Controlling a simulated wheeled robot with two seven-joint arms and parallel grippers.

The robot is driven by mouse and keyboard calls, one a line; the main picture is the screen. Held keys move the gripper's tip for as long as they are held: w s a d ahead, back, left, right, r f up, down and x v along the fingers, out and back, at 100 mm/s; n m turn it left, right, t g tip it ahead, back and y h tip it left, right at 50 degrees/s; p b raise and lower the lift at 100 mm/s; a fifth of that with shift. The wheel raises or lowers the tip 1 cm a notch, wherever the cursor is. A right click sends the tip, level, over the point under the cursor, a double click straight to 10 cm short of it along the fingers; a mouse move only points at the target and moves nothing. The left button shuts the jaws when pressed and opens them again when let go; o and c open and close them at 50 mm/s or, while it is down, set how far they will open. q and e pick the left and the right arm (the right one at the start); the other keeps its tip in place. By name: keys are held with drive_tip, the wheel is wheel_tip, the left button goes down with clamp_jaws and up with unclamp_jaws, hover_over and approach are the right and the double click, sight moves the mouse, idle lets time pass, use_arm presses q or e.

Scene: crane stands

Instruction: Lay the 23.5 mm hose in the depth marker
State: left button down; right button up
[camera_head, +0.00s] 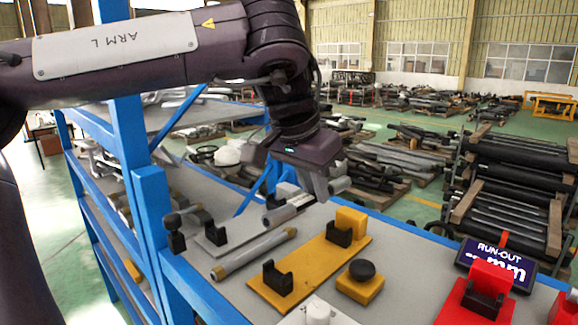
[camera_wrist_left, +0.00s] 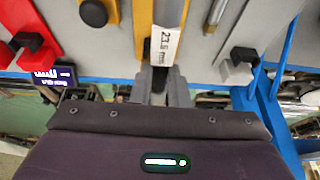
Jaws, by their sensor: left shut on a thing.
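The 23.5 mm hose (camera_head: 283,214) is a grey tube, held above the bench and pointing toward me. Its white 23.5 mm label (camera_wrist_left: 165,46) shows in the left wrist view. My left gripper (camera_head: 318,188) is shut on it and hides its middle; the fingers also show in the left wrist view (camera_wrist_left: 164,88). Below and in front is a yellow plate (camera_head: 306,264) with two black cradles, both empty, and a yellow block at its far end. It looks like the depth marker, but no name shows on it. My right gripper is not in view.
Another tube with brass-coloured ends (camera_head: 252,256) lies left of the yellow plate. A grey plate (camera_head: 222,236) with black cradles is farther left. A yellow block with a black knob (camera_head: 360,284), a red stand (camera_head: 478,300) and a RUN-OUT display (camera_head: 497,262) stand right. A blue post (camera_head: 158,220) rises left.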

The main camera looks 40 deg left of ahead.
use_arm(q)
drive_tip(key=shift+w+a+f, duration=0.1)
drive_tip(key=shift+a+f, duration=0.05)
drive_tip(key=shift+f, duration=0.1)
drive_tip(key=shift+d+b, duration=0.3)
wheel_tip(320, 180, down, 2)
drive_tip(key=shift+d+f+b, duration=0.1)
drive_tip(key=shift+d+b, duration=0.05)
drive_tip(key=shift+b, duration=0.9)
wheel_tip(320, 180, down, 4)
drive_tip(key=b, duration=0.4)
drive_tip(key=shift+f, duration=0.15)
drive_tip(key=shift+f+b, duration=0.65)
drive_tip(key=shift+b, duration=0.1)
drive_tip(key=shift+a+f, duration=0.2)
drive_tip(key=shift+f, duration=0.15)
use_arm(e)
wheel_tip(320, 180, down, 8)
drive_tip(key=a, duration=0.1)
use_arm(q)
drive_tip(key=shift+d+r, duration=0.1)
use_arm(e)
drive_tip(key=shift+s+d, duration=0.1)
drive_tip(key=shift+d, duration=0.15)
